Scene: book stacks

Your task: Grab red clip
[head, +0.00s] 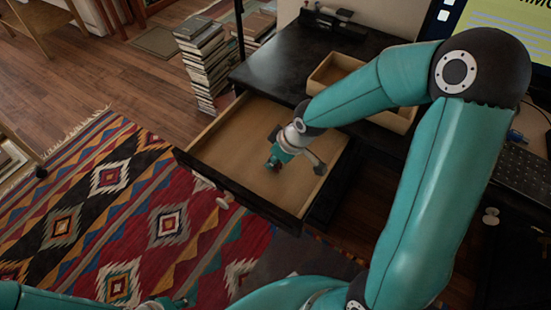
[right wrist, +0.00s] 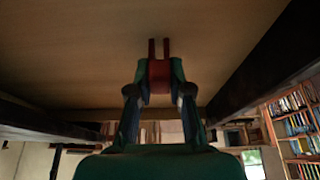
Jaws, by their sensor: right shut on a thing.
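The red clip (right wrist: 159,72) shows in the right wrist view between my fingertips, with two thin red prongs pointing up in the picture. My right gripper (right wrist: 158,82) is shut on it. In the head view my right gripper (head: 275,163) points down inside the open wooden drawer (head: 225,140), over its bare floor. The clip is small and mostly hidden by the fingers there. I cannot tell whether it touches the drawer floor. Part of what seems to be my left gripper (head: 168,303) shows at the bottom edge; its jaws cannot be made out.
The drawer sticks out from a dark desk (head: 285,60). A shallow wooden tray (head: 330,68) stands on the desk, partly behind my right arm. Book stacks (head: 203,58) stand on the floor beyond the drawer. A keyboard (head: 522,172) lies at right. A patterned rug (head: 110,215) covers the floor at left.

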